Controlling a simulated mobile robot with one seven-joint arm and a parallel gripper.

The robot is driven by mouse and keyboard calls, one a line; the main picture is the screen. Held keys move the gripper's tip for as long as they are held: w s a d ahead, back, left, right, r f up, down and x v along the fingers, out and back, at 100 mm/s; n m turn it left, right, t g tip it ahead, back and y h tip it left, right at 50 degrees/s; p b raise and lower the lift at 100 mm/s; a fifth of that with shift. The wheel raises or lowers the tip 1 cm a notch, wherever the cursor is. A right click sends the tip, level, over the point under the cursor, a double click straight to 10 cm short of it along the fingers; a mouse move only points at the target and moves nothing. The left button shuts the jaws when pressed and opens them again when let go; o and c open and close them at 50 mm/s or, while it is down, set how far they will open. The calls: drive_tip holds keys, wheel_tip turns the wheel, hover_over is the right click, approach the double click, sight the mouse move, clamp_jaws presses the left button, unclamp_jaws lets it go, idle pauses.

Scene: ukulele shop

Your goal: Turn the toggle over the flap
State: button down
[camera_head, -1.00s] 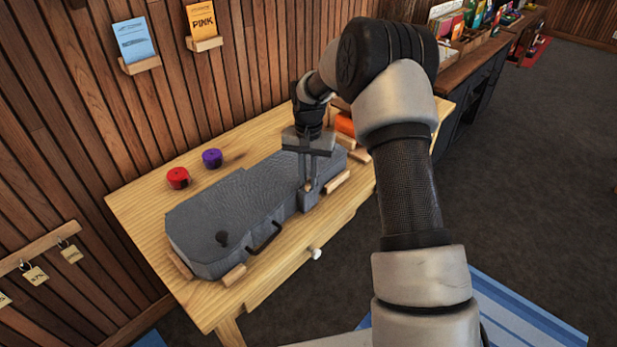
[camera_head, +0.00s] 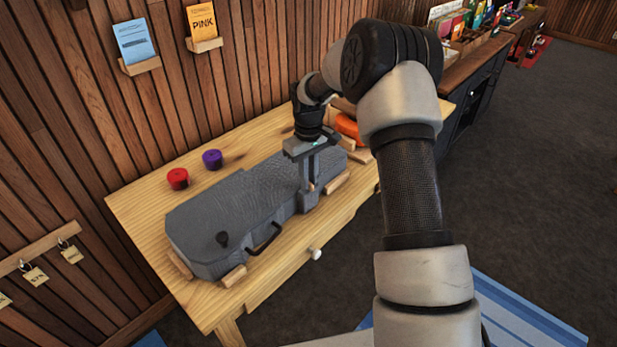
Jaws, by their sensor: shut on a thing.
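A grey ukulele case (camera_head: 235,215) lies on the wooden table, held between small wooden blocks. A grey flap (camera_head: 305,201) hangs on the case's front side toward the right. My gripper (camera_head: 309,187) points down over the front edge of the case at this flap. Its fingers are shut on a small light-coloured piece there, which seems to be the toggle; the fingers mostly hide it.
A red roll (camera_head: 178,178) and a purple roll (camera_head: 212,159) stand on the table (camera_head: 150,215) behind the case. An orange object (camera_head: 347,127) lies at the table's far right end. A plank wall rises close behind.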

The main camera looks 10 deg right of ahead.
drive_tip(key=shift+n, duration=0.9)
drive_tip(key=shift+w, duration=0.1)
drive_tip(key=c, duration=1.7)
unclamp_jaws()
wheel_tip(320, 180, up, 18)
drive_tip(key=shift+f+p, duration=0.25)
drive_tip(key=shift+p, duration=0.15)
